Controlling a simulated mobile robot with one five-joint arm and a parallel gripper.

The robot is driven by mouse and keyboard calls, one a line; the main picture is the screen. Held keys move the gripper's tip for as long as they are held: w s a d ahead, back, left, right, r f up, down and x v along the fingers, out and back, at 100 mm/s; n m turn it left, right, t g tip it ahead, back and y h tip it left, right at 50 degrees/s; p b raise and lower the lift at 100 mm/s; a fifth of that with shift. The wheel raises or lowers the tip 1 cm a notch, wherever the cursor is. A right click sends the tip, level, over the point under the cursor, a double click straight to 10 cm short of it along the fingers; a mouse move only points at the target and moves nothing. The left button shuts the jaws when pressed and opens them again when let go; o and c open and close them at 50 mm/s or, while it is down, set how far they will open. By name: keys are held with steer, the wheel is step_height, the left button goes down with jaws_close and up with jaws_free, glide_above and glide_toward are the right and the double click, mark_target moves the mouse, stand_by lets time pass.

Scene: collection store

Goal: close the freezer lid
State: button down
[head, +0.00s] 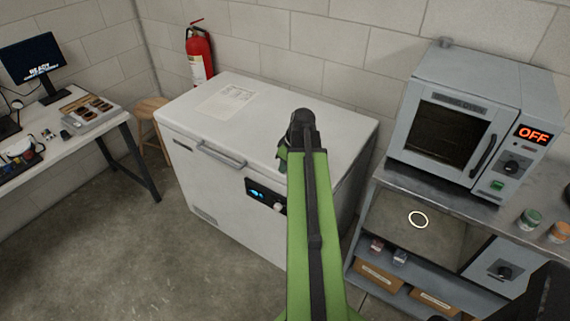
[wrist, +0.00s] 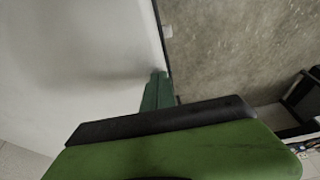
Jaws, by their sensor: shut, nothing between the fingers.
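The white chest freezer (head: 225,185) stands against the block wall in the middle of the head view. Its lid (head: 270,107) lies flat on the body with no gap that I can make out, and a paper sheet lies on top. The lid handle (head: 221,154) is on the front edge. My gripper (head: 282,158) is at the lid's front edge, right of the handle, partly hidden by my green arm. In the wrist view the shut gripper (wrist: 158,90) points along the lid edge, beside the white lid surface (wrist: 85,65). Whether it touches the lid, I cannot tell.
A grey bench (head: 487,199) with an oven (head: 468,120) reading OFF stands to the right. A desk (head: 62,127) with a monitor and a wooden stool (head: 150,108) are at left. A fire extinguisher (head: 199,55) stands behind the freezer. The floor (head: 130,235) in front is clear.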

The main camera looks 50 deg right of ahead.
step_height(320, 180, up, 5)
steer(key=p, duration=0.3)
steer(key=shift+a+f+p, duration=0.15)
steer(key=shift+f+p, duration=0.05)
steer(key=shift+p, duration=0.15)
steer(key=p+v, duration=0.9)
steer(key=shift+r, duration=0.15)
steer(key=shift+s, duration=0.15)
